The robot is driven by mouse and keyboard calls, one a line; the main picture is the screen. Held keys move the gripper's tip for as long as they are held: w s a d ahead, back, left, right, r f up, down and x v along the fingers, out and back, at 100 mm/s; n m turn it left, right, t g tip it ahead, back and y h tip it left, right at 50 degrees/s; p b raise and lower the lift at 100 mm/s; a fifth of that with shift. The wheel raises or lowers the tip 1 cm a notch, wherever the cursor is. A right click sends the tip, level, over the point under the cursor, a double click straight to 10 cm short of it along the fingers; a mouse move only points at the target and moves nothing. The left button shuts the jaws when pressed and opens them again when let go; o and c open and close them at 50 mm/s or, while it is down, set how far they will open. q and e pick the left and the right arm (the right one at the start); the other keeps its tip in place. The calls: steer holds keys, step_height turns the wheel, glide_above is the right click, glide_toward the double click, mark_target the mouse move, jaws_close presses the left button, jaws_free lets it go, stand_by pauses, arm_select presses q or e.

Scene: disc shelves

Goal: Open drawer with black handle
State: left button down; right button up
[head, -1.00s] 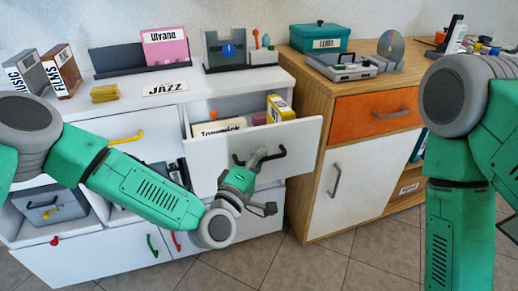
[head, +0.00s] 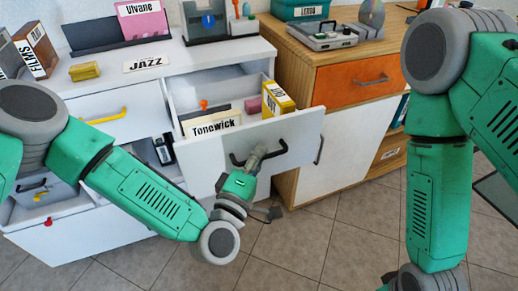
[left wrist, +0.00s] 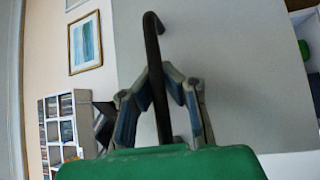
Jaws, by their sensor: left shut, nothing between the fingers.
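The white drawer (head: 205,166) with the black handle (head: 281,147) stands pulled out from the white cabinet (head: 115,104), its inside showing. It holds a "Tonewick" card (head: 213,124), a yellow box (head: 278,99) and a small pink item (head: 254,105). My left gripper (head: 259,155) is at the handle, in front of the drawer face. In the left wrist view, the dark handle (left wrist: 153,45) runs up by the fingertips of my left gripper (left wrist: 160,72), which are shut. Whether they touch the handle is unclear. My right gripper is out of view.
A wooden cabinet (head: 290,56) with an orange drawer (head: 353,80) and a white door (head: 331,150) stands to the right. A drawer with a yellow handle (head: 103,117) is at the left, shut. Tiled floor (head: 310,240) in front is clear.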

arm_select(q)
steer(key=shift+s+a+f, duration=0.1)
steer(key=shift+f, duration=0.4)
steer(key=c, duration=1.6)
jaws_free()
steer(key=shift+r, duration=0.2)
steer(key=v, duration=1.2)
